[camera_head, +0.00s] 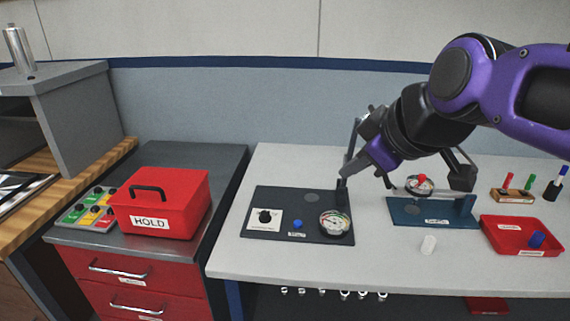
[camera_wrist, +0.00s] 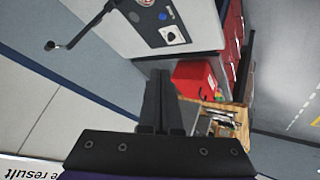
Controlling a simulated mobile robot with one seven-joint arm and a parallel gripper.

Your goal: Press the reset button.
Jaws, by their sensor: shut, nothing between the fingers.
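A small blue button (camera_head: 298,224) sits on a dark panel (camera_head: 270,200), between a black knob on a white plate (camera_head: 265,219) and a round gauge (camera_head: 334,222). The label below it is too small to read, so I cannot confirm that it is the reset button. The blue button also shows in the wrist view (camera_wrist: 163,16), beside the knob plate (camera_wrist: 173,36). My gripper (camera_head: 357,163) is above and behind the panel's right side, apart from the button. Its fingers show shut and empty in the wrist view (camera_wrist: 158,85).
A red HOLD box (camera_head: 185,205) and a box of coloured buttons (camera_head: 88,212) stand on the left cabinet. The table front is mostly clear.

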